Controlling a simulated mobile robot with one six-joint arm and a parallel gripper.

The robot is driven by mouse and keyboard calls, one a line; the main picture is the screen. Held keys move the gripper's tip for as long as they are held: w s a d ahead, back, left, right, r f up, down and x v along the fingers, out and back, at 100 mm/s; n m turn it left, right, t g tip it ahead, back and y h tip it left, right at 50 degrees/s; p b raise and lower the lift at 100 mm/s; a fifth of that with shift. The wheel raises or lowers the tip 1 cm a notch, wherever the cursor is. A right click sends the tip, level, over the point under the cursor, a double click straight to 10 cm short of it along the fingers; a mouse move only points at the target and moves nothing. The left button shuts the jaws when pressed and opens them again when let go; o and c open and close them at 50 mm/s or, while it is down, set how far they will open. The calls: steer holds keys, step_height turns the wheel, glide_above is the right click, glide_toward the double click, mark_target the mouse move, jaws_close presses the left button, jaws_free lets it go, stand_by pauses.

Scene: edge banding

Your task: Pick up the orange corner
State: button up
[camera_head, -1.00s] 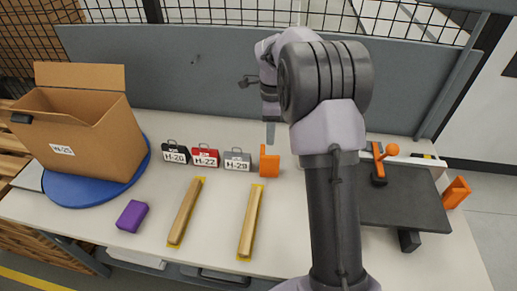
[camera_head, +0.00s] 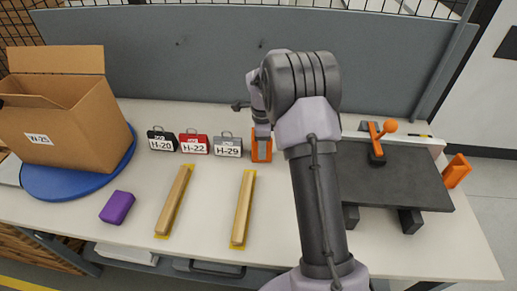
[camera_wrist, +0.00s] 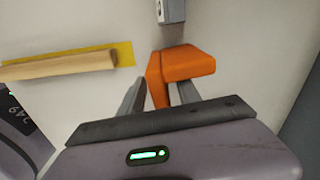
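The orange corner (camera_head: 262,152) stands on the white table, just right of the grey case labelled H-29. It also shows in the wrist view (camera_wrist: 185,64), with one broad face and a narrower part running down towards my gripper. My gripper (camera_wrist: 160,90) is open, with one dark finger on each side of the narrower part. Thin gaps show between the fingers and the orange piece. In the head view my gripper (camera_head: 262,136) is down at the corner and partly covers it.
Black (camera_head: 161,140), red (camera_head: 194,143) and grey (camera_head: 228,147) cases stand in a row to the left. Two wooden strips (camera_head: 174,200) (camera_head: 243,208) lie in front. A dark platform (camera_head: 405,184) and another orange piece (camera_head: 456,171) are at right. A grey panel (camera_head: 200,65) stands behind.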

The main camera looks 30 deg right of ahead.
jaws_close()
steer(key=shift+r, duration=0.1)
